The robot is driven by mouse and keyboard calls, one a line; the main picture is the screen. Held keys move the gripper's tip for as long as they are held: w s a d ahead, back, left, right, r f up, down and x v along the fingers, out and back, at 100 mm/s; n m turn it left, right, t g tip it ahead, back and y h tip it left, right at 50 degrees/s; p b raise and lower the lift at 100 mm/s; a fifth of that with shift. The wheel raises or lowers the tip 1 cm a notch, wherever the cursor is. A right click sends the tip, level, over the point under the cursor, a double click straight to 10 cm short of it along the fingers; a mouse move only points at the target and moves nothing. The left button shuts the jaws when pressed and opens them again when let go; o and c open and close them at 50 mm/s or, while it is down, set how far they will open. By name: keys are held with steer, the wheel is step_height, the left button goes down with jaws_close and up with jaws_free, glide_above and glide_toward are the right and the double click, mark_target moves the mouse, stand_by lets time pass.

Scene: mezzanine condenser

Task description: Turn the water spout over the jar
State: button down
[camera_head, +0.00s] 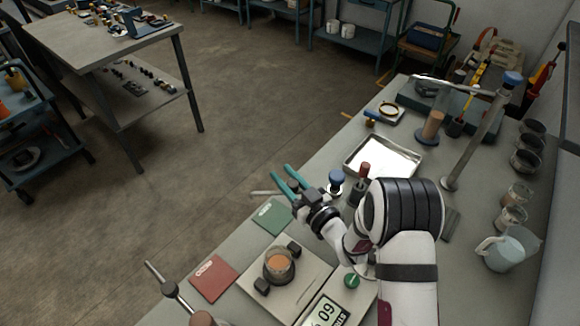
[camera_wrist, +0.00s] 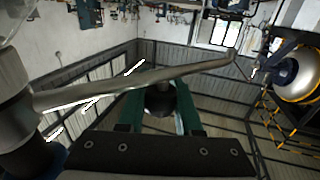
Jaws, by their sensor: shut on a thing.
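The water spout is a thin metal arm (camera_head: 264,193) that sticks out to the left behind my gripper. In the wrist view the spout (camera_wrist: 130,84) runs from a thick post at the left across in front of my fingers to a thin bent tip. A blue cap (camera_head: 336,176) shows just right of my gripper, seemingly on its post. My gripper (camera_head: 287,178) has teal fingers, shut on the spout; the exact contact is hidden. In the wrist view the gripper (camera_wrist: 160,112) has a dark round part between its fingers. The glass jar (camera_head: 279,266) with orange contents stands nearer than the spout tip, apart from it.
Red (camera_head: 213,278) and green (camera_head: 271,215) pads lie nearby. A metal tray (camera_head: 383,158), tall metal stand (camera_head: 480,135) and pale jug (camera_head: 503,250) occupy the bench.

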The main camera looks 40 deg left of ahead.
steer(key=s+d+n+g+h, duration=0.2)
steer(key=s+d+n+g, duration=0.3)
steer(key=g, duration=0.9)
steer(key=shift+s+d+n, duration=0.35)
steer(key=shift+d+n, duration=0.7)
steer(key=shift+n, duration=1.15)
steer(key=c, duration=0.6)
jaws_free()
steer(key=v, duration=1.6)
steer(key=shift+a, duration=0.1)
